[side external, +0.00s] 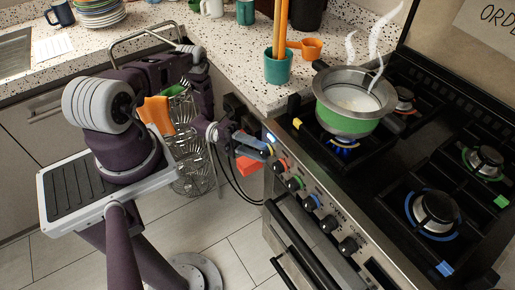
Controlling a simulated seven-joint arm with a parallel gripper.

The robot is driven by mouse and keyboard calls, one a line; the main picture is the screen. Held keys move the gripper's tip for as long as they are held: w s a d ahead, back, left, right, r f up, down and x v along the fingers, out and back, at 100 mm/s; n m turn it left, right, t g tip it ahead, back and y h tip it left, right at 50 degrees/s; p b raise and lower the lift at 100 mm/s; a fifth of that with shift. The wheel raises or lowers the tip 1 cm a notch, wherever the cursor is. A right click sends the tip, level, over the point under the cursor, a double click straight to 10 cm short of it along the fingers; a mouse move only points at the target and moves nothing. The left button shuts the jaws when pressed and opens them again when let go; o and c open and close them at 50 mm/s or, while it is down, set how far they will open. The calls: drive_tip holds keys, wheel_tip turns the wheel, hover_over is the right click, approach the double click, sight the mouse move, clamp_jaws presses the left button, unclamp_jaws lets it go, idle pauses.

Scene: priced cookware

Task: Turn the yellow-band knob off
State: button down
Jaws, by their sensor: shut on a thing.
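My gripper (266,149) is at the left end of the stove's front panel, shut on the yellow-band knob (271,151). The fingers cover most of this knob, so its pointer angle cannot be read. A yellow tag (297,123) marks the burner at the near left of the stove top. A blue flame (345,142) burns there under a steaming pot (349,118) with a green band.
Other knobs sit along the panel to the right: orange (281,165), green (295,183), blue (312,202). A teal cup (278,70) and orange mug (312,48) stand on the counter. An orange cloth (157,114) and wire rack (190,180) are behind my arm.

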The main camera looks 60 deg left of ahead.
drive_tip(key=shift+d+f+n+t+h, duration=0.1)
drive_tip(key=shift+n+t+h, duration=0.3)
drive_tip(key=shift+h, duration=0.25)
drive_tip(key=shift+d+f+n+t+h, duration=0.1)
drive_tip(key=shift+n+t+h, duration=0.3)
drive_tip(key=shift+h, duration=0.25)
drive_tip(key=shift+t, duration=0.3)
drive_tip(key=c, duration=1.3)
unclamp_jaws()
drive_tip(key=shift+o, duration=0.2)
drive_tip(key=shift+r, duration=0.1)
